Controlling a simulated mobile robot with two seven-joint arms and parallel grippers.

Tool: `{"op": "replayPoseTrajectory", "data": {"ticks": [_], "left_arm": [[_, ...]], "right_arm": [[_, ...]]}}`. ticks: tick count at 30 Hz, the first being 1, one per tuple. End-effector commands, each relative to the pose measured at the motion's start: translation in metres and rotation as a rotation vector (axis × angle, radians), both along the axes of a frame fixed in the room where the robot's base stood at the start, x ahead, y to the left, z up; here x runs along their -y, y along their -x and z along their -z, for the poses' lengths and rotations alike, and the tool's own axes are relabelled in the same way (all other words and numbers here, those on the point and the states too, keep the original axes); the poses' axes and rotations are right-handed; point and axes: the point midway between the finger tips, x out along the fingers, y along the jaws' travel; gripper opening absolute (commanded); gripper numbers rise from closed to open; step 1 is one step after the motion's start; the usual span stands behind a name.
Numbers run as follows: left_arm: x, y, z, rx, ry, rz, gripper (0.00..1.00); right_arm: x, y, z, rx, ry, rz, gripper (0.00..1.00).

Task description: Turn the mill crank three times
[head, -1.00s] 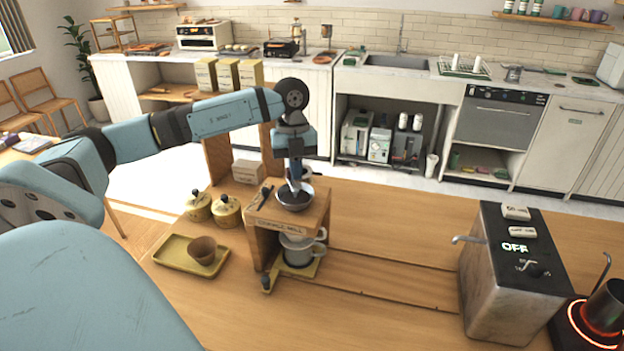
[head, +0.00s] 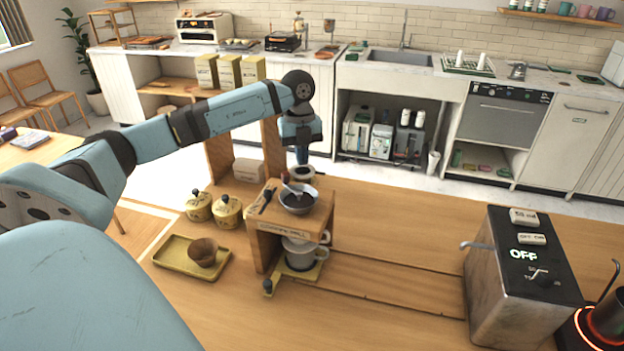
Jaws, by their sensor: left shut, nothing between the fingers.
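The wooden coffee mill (head: 283,228) stands upright on the counter with a dark bowl (head: 299,204) in its top. A thin pale bar, apparently the crank (head: 292,189), shows over the bowl. A dark elongated piece (head: 267,200) is at the left of the mill top; I cannot tell whether it belongs to the crank. A pale cup (head: 301,254) sits under the mill top. My left gripper (head: 302,162) is shut and empty, pointing down just behind the bowl. Its fingertips are small and partly unclear. My right gripper is out of view.
A yellow tray (head: 178,264) with a brown cup (head: 203,251) lies left of the mill. Two yellow lidded jars (head: 228,212) and a small box (head: 249,171) stand behind it. A metal machine (head: 516,300) and a glowing burner (head: 582,325) are at right. The counter between is free.

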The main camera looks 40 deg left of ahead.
Motion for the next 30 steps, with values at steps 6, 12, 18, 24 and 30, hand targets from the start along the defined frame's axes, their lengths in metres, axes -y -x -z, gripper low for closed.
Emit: {"op": "replayPoseTrajectory", "data": {"ticks": [6,12,18,24,30], "left_arm": [[0.000,0.001,0.002,-0.004,0.000,0.000,0.00],[0.011,0.005,-0.001,-0.005,0.001,0.004,0.00],[0.028,0.012,-0.003,-0.006,0.000,0.003,0.00],[0.045,0.019,-0.005,-0.005,0.001,0.003,0.00],[0.062,0.026,-0.007,-0.005,0.002,0.004,0.00]], "right_arm": [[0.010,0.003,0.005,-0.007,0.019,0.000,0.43],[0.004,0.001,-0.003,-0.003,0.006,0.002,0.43],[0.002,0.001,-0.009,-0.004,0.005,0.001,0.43],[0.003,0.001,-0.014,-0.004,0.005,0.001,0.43],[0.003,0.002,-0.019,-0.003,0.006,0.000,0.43]]}}
